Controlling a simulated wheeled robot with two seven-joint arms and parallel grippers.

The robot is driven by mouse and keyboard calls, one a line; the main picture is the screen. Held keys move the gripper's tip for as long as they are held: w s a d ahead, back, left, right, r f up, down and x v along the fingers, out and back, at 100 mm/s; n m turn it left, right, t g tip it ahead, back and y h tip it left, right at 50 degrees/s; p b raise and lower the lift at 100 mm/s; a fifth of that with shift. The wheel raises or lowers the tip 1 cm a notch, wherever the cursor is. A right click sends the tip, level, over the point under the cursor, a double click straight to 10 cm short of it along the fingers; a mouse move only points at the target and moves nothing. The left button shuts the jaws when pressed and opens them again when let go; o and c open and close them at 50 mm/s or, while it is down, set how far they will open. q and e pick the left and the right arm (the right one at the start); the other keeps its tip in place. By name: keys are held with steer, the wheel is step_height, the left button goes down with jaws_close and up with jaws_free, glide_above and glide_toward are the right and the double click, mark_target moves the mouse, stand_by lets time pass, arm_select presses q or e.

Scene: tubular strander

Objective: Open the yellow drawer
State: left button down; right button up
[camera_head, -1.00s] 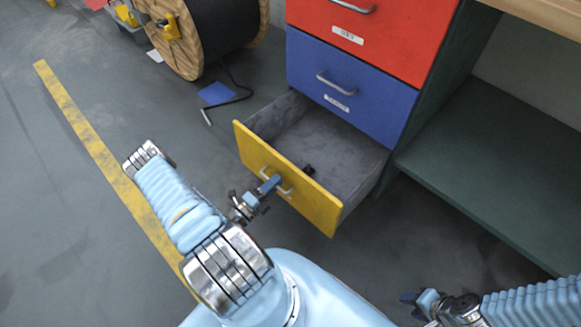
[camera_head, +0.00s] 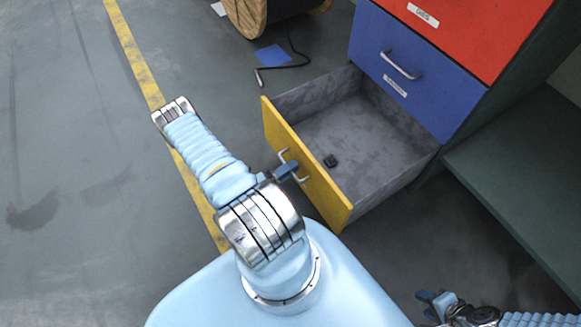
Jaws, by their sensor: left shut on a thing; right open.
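The yellow drawer (camera_head: 312,180) at the bottom of the cabinet stands pulled well out, its grey inside showing. A small black object (camera_head: 330,161) lies on its floor. My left gripper (camera_head: 289,171) is shut on the drawer's metal handle (camera_head: 300,178), at the middle of the yellow front; my arm hides part of the gripper. My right gripper (camera_head: 432,300) is open and empty at the bottom right, apart from the drawer.
Closed blue (camera_head: 405,75) and red (camera_head: 480,25) drawers sit above. A green shelf (camera_head: 520,180) is at the right. The floor at left is clear.

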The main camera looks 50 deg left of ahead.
arm_select(q)
steer(key=c, duration=1.3)
jaws_free()
steer(key=shift+c, duration=0.2)
steer(key=b+v, duration=0.1)
steer(key=v, duration=1.3)
steer(key=shift+a, duration=0.1)
